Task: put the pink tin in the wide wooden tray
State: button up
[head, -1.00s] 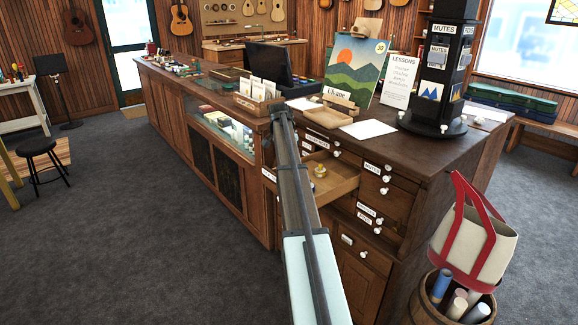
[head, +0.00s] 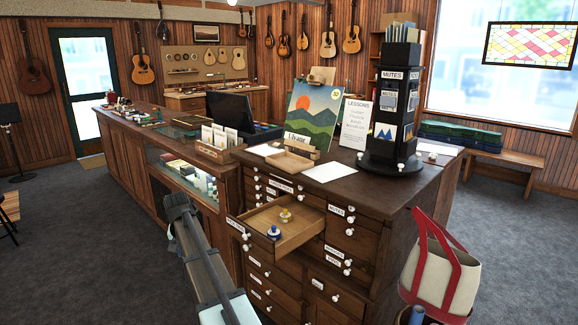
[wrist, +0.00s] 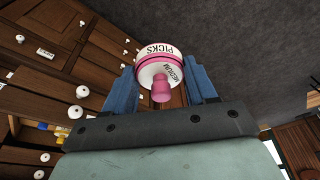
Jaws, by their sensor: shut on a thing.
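The pink tin (wrist: 157,68) is in the wrist view, between the two blue fingers of my gripper (wrist: 164,80). It has a white lid marked MEDIUM, a white band marked PICKS and a pink knob facing the camera. In the head view my arm reaches to the left of the open drawer; the fingers and the pink tin are hidden there. A shallow wooden tray (head: 292,170) lies on the near counter in front of the painted board. I cannot tell whether it is the wide one.
The open drawer (head: 312,222) holds a yellow-topped tin (head: 285,215) and a blue-topped tin (head: 274,232). White sheets (head: 331,173) flank the tray. A card holder (head: 214,150), monitor (head: 231,110) and black display tower (head: 393,110) stand on the counter. A red-handled bag (head: 436,272) is at right.

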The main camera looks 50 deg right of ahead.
jog(key=s+a+f+n, duration=0.2)
jog(key=s+a+n, duration=0.25)
jog(key=a, duration=0.75)
jog(key=w+d+r+m, duration=0.2)
jog(key=w+d+r, duration=0.15)
jog(key=d, duration=0.35)
jog(key=w+d+r+m, duration=0.2)
jog(key=w+d+r, duration=0.1)
jog(key=w+d, duration=0.3)
notch_tip(320, 180, up, 21)
jog(key=m+g+h, duration=0.1)
jog(key=m+g, duration=0.1)
jog(key=m, duration=0.8)
send_over(294, 165)
jog(key=a, duration=0.1)
jog(key=shift+h, duration=0.3)
jog(key=f, duration=0.9)
jog(key=shift+s+a+f, duration=0.1)
jog(key=shift+s, duration=0.1)
jog(key=shift+f, duration=0.15)
jog(key=o, duration=1)
jog(key=shift+o, duration=0.2)
